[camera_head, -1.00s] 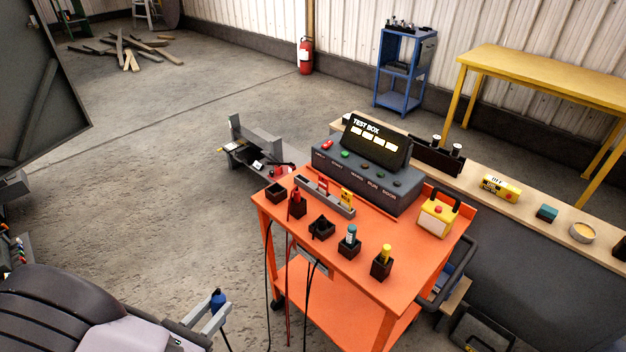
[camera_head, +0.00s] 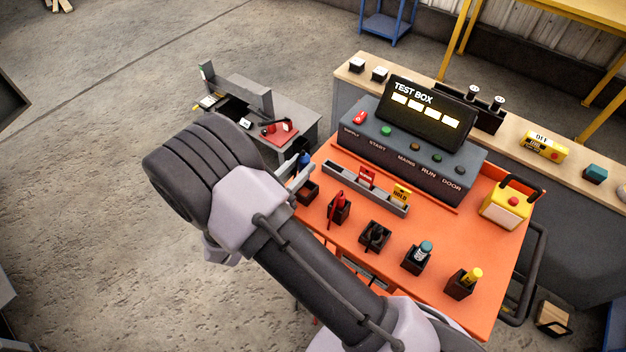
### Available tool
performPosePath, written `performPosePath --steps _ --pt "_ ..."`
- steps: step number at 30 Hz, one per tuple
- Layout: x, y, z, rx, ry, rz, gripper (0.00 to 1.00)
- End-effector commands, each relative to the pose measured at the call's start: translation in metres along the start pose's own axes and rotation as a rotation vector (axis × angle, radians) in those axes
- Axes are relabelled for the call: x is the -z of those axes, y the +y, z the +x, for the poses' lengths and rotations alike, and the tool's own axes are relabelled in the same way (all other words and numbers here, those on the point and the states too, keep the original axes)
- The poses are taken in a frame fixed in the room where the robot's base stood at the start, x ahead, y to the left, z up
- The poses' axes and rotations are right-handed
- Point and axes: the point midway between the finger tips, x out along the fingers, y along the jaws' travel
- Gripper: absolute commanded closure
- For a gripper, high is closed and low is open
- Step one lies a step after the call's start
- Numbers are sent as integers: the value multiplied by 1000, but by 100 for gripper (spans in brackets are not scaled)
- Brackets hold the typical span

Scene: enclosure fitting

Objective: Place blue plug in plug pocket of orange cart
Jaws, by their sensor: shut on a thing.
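My gripper (camera_head: 300,170) is at the cart's left corner, close to that pocket in the picture. It is shut on the blue plug (camera_head: 304,159), whose top shows between the grey fingers. My arm hides part of the cart's left edge and the lower part of the plug, so I cannot tell the plug's height above the pocket.
The test box (camera_head: 410,145) stands behind a grey tag rack (camera_head: 362,187). A grey bench (camera_head: 290,105) is just behind the gripper.

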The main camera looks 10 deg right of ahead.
Motion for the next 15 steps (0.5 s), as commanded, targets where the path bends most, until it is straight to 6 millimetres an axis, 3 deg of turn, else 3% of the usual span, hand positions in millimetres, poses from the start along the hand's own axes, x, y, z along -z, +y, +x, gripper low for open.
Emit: performPosePath --steps 1,3,12,15 --pt "20 0 0 0 0 -2 100" --pt "35 0 0 0 0 -3 100" --pt "83 0 0 1 1 -1 100" --pt "82 0 0 0 2 0 100"
